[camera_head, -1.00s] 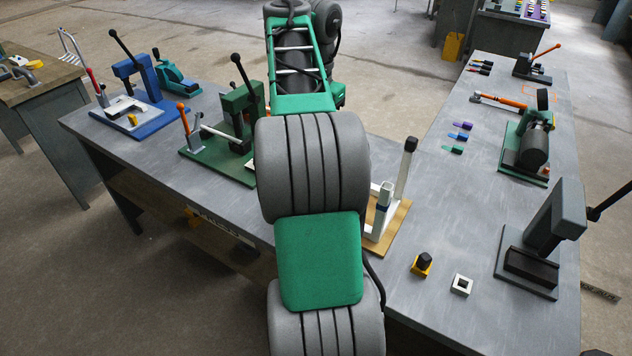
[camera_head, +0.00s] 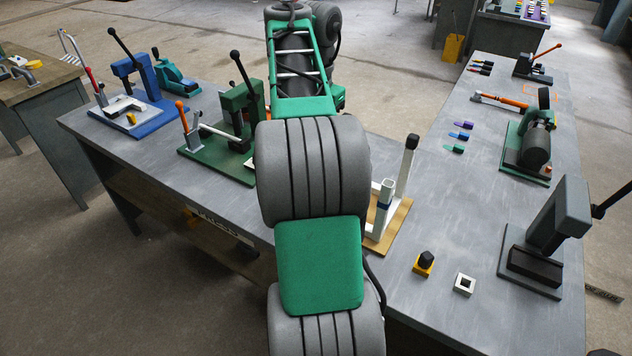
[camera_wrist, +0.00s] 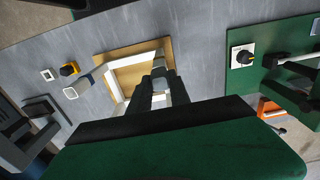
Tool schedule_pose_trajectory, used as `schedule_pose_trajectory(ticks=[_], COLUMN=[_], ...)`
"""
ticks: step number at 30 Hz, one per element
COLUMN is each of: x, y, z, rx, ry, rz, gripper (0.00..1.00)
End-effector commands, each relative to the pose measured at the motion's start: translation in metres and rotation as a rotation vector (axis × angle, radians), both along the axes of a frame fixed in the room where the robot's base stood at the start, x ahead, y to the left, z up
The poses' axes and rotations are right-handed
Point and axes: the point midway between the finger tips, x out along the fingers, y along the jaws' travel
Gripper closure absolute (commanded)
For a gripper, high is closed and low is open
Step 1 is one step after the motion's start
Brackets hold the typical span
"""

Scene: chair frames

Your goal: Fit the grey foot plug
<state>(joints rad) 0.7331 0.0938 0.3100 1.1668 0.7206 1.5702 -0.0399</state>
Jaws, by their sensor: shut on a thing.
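The chair frame (camera_head: 405,176) is white and stands legs-up on a wooden board (camera_head: 392,232), partly behind my arm. One leg has a black cap (camera_head: 411,142). A shorter leg (camera_head: 387,190) has a square top and a dark band. In the wrist view the frame (camera_wrist: 117,86) surrounds my gripper (camera_wrist: 161,88) on the picture's left and top. My gripper is shut on a small grey piece (camera_wrist: 159,83), which appears to be the grey foot plug. The fingers hide much of it, and I cannot tell whether it touches the frame. The head view hides my gripper behind my arm.
A yellow block with a black top (camera_head: 424,263) and a white square block with a dark hole (camera_head: 464,284) stand right of the frame. A grey press (camera_head: 550,235) stands at far right. A green fixture (camera_head: 225,135) is on the left.

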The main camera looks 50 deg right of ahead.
Motion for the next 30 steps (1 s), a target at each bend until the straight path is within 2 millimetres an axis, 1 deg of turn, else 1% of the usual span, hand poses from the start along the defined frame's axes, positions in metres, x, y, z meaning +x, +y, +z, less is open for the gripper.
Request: schedule_pose_trajectory(ticks=[7,17,18,27,30], x=[-0.0001,-0.0002,-0.0002,-0.0001,-0.0001], y=[0.0000,0.0001,0.0002,0.0001,0.0000], z=[-0.0088,-0.0096,-0.0097,-0.0090,-0.0089], rx=[0.000,0.002,0.002,0.001,0.000], ry=[0.000,0.001,0.002,0.001,0.000], rz=[-0.001,0.000,0.000,0.000,0.000], gripper=[1.00,1.00,0.75,0.51,0.51])
